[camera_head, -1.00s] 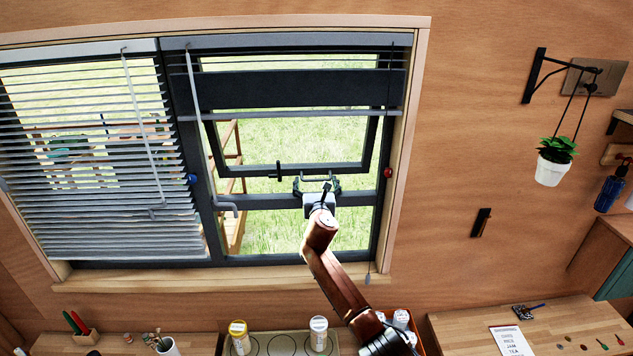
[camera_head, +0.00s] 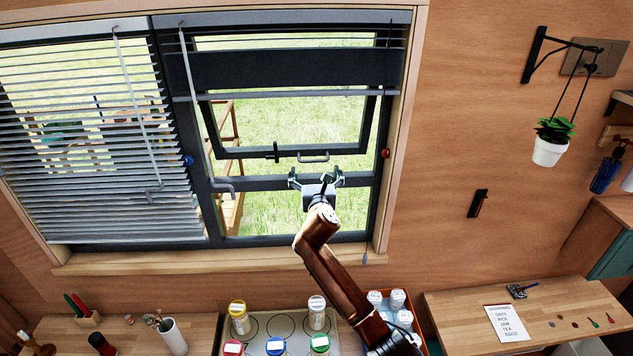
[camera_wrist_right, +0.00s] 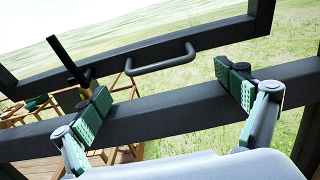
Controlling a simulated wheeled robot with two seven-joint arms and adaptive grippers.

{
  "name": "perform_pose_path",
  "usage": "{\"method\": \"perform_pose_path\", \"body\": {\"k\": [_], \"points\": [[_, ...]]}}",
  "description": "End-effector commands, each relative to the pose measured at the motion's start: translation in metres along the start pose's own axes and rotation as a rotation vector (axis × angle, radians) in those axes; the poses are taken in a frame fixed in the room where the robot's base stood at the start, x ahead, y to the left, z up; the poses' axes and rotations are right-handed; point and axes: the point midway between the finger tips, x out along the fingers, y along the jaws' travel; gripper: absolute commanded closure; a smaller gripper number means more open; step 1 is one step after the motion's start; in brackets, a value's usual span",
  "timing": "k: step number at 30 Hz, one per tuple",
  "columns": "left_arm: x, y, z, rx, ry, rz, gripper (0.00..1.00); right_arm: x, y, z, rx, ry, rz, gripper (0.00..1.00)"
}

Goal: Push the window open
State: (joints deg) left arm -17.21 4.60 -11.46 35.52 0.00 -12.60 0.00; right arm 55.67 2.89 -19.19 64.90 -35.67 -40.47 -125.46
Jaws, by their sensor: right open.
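The right-hand window sash (camera_head: 232,153) is a dark frame hinged at the top, tilted outward. A gap with grass shows between its bottom bar and the fixed rail (camera_head: 250,184). The bar carries a dark U-shaped handle (camera_head: 313,158) and an upright latch lever (camera_head: 276,152). My right gripper (camera_head: 316,178) is open and empty just below the handle, at the fixed rail. In the right wrist view, its spread green-padded fingers (camera_wrist_right: 165,101) are in front of the rail, apart from the handle (camera_wrist_right: 160,63). My left gripper is not in view.
Blinds (camera_head: 100,150) cover the left window; a raised blind (camera_head: 290,70) crosses the top of the right one. A counter with several jars (camera_head: 275,346) lies below the sill (camera_head: 200,260). A hanging plant (camera_head: 550,145) is at right.

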Motion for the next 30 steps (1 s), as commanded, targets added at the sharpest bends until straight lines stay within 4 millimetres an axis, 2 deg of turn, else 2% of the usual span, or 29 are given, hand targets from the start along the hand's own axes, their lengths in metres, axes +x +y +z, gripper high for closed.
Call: {"method": "perform_pose_path", "body": {"k": [6,12,25,28,30], "points": [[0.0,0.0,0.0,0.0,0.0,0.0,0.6,-0.034,-0.001,-0.001,0.001,0.001,0.001,0.08],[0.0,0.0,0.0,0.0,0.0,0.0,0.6,-0.053,-0.001,-0.001,0.0,0.002,0.0,0.08],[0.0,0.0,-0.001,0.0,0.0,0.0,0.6,-0.058,-0.001,-0.002,0.002,0.003,0.0,0.08],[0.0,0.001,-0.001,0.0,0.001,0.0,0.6,-0.06,-0.008,-0.015,0.046,0.023,-0.008,0.08],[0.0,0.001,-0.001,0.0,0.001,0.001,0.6,-0.066,-0.02,-0.037,0.129,0.058,-0.023,0.08]]}}
